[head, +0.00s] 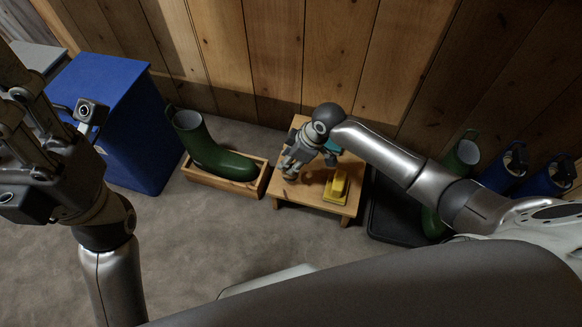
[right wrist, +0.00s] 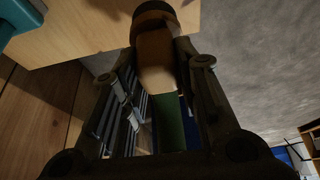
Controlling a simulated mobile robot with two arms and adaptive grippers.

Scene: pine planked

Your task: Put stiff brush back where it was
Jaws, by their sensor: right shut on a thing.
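My right gripper (head: 290,172) is shut on a brown and tan thing, which looks like the stiff brush (right wrist: 156,55). In the right wrist view it sits between the two fingers, with a dark rounded end at the top. In the head view the gripper hangs over the left part of the small wooden table (head: 308,197) and mostly hides what it holds. I cannot tell whether the held thing touches the tabletop. My left gripper (head: 22,112) is at the left edge of the head view, away from the table, its fingertips not clear.
A yellow block-like thing (head: 338,186) and a teal thing (head: 332,146) are on the table. Left of it, a green boot (head: 215,158) lies in a wooden tray (head: 226,187). A blue bin (head: 125,125) stands further left. A dark tray (head: 385,222) and more boots (head: 465,152) are right.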

